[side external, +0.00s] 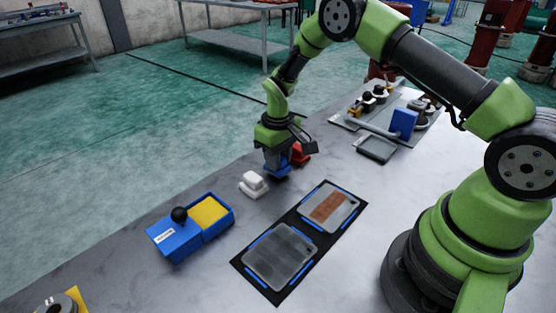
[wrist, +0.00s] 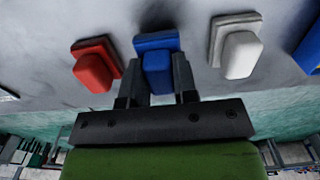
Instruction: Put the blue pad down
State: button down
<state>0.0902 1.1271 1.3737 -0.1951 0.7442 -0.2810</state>
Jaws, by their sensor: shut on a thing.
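The blue pad (wrist: 157,64) is a blue block with a wider blue base. My gripper (wrist: 158,78) is shut on its narrower part in the wrist view, with one finger on each side. In the side view my gripper (side external: 277,163) points down, and the blue pad (side external: 277,172) shows just under it, low over the table. I cannot tell whether its base touches the table. The gripper hides part of the pad in the side view.
A red pad (side external: 300,154) and a white pad (side external: 253,184) stand close on either side. A blue box with yellow inside (side external: 208,213) is at the left. A black mat with two clear-lidded trays (side external: 280,254) lies in front. Bare table surrounds them.

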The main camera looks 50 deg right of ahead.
jog(key=shift+f, duration=0.45)
jog(key=shift+f, duration=0.1)
jog(key=c, duration=0.9)
grip_release()
jog(key=s+a+r+m+t, duration=0.1)
jog(key=s+r, duration=0.1)
jog(key=r, duration=0.9)
jog(key=s+a+r+t, duration=0.1)
jog(key=s+r, duration=0.1)
jog(key=r, duration=0.9)
jog(key=s+a+r+m+t, duration=0.1)
jog(key=s+r, duration=0.1)
jog(key=s, duration=0.4)
jog(key=s+a+r+m+t+y, duration=0.1)
jog(key=s+r+t, duration=0.1)
jog(key=s, duration=0.5)
jog(key=s+a+r+m+t+y, duration=0.1)
jog(key=s+a+r+t, duration=0.1)
jog(key=s, duration=0.5)
jog(key=shift+r, duration=0.85)
